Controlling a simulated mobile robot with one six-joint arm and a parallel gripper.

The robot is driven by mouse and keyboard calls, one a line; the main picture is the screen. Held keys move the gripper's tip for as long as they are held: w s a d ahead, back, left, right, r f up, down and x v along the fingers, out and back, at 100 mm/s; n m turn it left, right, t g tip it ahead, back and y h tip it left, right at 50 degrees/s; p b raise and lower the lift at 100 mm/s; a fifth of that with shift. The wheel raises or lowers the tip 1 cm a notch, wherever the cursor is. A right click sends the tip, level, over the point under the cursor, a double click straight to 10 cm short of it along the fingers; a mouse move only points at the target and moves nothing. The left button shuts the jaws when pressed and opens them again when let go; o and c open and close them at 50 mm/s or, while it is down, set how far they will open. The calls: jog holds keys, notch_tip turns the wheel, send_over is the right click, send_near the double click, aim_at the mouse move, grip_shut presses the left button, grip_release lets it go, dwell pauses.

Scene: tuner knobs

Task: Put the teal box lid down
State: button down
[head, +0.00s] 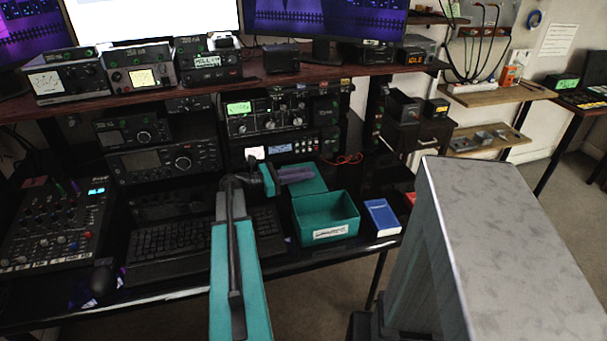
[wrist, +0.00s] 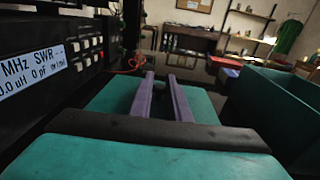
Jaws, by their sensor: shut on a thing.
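The teal box lid (head: 308,185) is a flat teal panel just behind the open teal box (head: 326,228) in the head view. In the wrist view the lid (wrist: 115,92) lies level under and around my purple fingers. My gripper (head: 308,174) is shut on the lid; in the wrist view the fingers (wrist: 161,76) point forward over it with a small dark part between their tips. Whether the lid touches the desk is unclear. The box (wrist: 285,90) stands right of the lid in the wrist view, with a white label on its front in the head view.
A blue box (head: 382,217) lies right of the teal box, with a red item (head: 410,199) beyond it. A keyboard (head: 165,235) is to the left. Radio equipment (head: 268,115) stands behind the lid. The black desk's front edge runs close before the box.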

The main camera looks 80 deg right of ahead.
jog(key=shift+f, duration=0.4)
jog(key=shift+a+f, duration=0.15)
jog(key=shift+f, duration=0.2)
jog(key=c, duration=1.7)
grip_release()
jog(key=shift+f, duration=0.1)
jog(key=shift+o, duration=0.2)
jog(key=shift+r, duration=0.5)
jog(key=v, duration=1.2)
jog(key=shift+r+b, duration=0.35)
